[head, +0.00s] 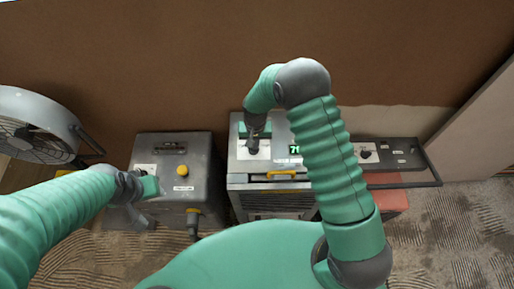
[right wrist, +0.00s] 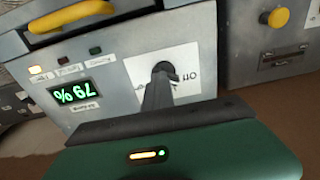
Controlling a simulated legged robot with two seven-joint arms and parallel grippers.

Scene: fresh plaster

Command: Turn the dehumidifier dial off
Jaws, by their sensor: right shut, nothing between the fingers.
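The dehumidifier (head: 240,187) is a grey metal box below the brown wall in the head view. Its top panel also shows in the right wrist view (right wrist: 120,85), turned around, with a green percent display (right wrist: 75,93). The dark dial (right wrist: 161,70) sits on a white plate with lettering at its sides. My right gripper (head: 253,147) is shut and points down at the dial; in the right wrist view its dark fingers (right wrist: 158,95) overlap the dial and hide part of it. Contact cannot be told. My left gripper (head: 148,188) hangs by the neighbouring grey box, its fingers unclear.
A grey box (head: 200,150) with a yellow knob (head: 182,170) stands left of the dehumidifier. A fan (head: 35,125) is at the far left. To the right is a dark panel (head: 400,155) with another knob and a bar handle, partly behind my right arm.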

